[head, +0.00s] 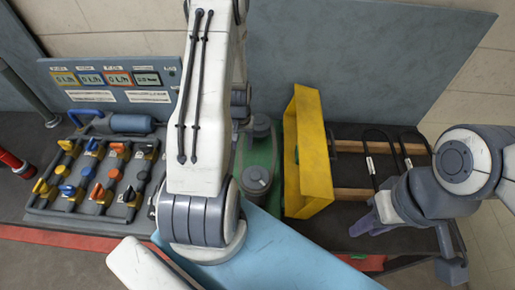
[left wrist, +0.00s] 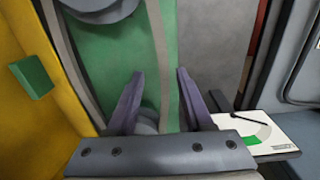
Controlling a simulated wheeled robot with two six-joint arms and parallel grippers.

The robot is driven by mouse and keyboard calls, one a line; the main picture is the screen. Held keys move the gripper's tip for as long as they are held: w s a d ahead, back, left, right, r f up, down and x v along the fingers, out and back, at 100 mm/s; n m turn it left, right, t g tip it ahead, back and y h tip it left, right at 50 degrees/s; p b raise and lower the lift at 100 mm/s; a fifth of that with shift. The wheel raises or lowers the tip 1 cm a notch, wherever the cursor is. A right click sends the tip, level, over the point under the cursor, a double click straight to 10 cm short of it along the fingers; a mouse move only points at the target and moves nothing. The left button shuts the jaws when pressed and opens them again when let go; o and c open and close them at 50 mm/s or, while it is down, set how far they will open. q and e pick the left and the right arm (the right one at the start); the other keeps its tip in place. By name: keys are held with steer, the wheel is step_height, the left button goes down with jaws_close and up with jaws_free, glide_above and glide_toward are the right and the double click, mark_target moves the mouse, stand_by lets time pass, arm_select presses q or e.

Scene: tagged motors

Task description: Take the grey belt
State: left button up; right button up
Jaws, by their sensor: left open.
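The grey belt (left wrist: 157,45) shows in the left wrist view as two long strands over a green plate (left wrist: 112,60), next to a round grey pulley (left wrist: 100,6). My left gripper (left wrist: 160,74) is open, with one purple finger on each side of the right strand. The strand runs down between the fingers, and I cannot tell whether they touch it. In the head view my left arm hides this gripper's fingers and most of the belt; two grey pulleys (head: 257,178) show beside the arm. My right gripper (head: 370,222) is at the right, its jaw opening unclear.
A yellow guard (head: 308,150) stands close right of the pulleys. Black loops with white tags (head: 371,165) lie on a dark, wood-barred board at the right. A panel of coloured valves (head: 95,180) is at the left, below a board with small displays (head: 118,78).

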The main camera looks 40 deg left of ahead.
arm_select(q)
jaws_close()
steer(key=shift+r, duration=0.15)
